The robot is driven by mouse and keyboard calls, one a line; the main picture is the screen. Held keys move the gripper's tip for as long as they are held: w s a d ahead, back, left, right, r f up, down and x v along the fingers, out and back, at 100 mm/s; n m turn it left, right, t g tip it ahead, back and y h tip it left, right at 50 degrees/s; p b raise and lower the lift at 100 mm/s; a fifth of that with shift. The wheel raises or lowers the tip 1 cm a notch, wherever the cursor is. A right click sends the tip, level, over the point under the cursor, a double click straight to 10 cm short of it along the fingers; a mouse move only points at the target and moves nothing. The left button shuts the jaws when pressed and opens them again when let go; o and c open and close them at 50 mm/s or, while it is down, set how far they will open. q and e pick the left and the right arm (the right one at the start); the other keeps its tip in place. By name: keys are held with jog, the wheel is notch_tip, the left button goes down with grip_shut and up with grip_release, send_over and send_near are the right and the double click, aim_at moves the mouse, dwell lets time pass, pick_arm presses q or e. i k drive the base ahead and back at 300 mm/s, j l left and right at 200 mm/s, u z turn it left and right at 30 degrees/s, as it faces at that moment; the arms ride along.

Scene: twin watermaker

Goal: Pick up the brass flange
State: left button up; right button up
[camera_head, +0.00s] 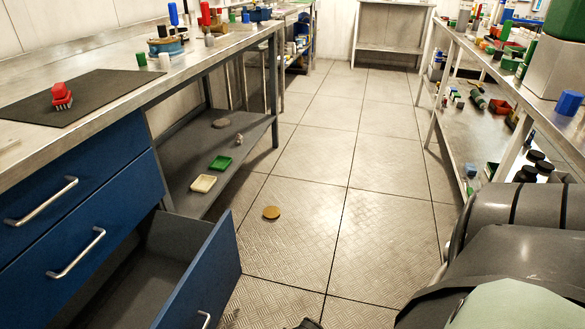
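A flat, round, brass-coloured disc, which looks like the brass flange (271,212), lies on the patterned metal floor (300,255) in the aisle. It is right of the open drawer and nothing touches it. Large grey links of my own arm fill the lower right corner. Neither gripper can be made out. A small dark piece shows at the bottom edge near the middle, too cut off to identify.
An open blue drawer (205,275) juts into the aisle at lower left. The left bench (110,55) carries a dark mat (85,97) with a red brush (61,95). Its lower shelf (190,160) holds a green tray (220,163) and a cream tray (203,183). The right bench is cluttered; the aisle floor is otherwise clear.

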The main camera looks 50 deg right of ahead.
aim_at(271, 213)
jog(key=l+z, duration=0.15)
jog(key=z, duration=0.25)
jog(key=l+z, duration=0.1)
jog(key=z, duration=0.35)
jog(key=i+z, duration=0.15)
jog(key=z, duration=0.25)
jog(key=k+z, duration=0.3)
jog(key=k+l+z, duration=0.15)
jog(key=z, duration=0.15)
jog(key=i, duration=3)
jog(key=i+l+u, duration=0.2)
jog(key=i, duration=0.2)
jog(key=i+u, duration=0.2)
jog(key=i, duration=0.2)
jog(key=i+l+u, duration=0.2)
jog(key=i, duration=0.2)
jog(key=u, duration=1.8)
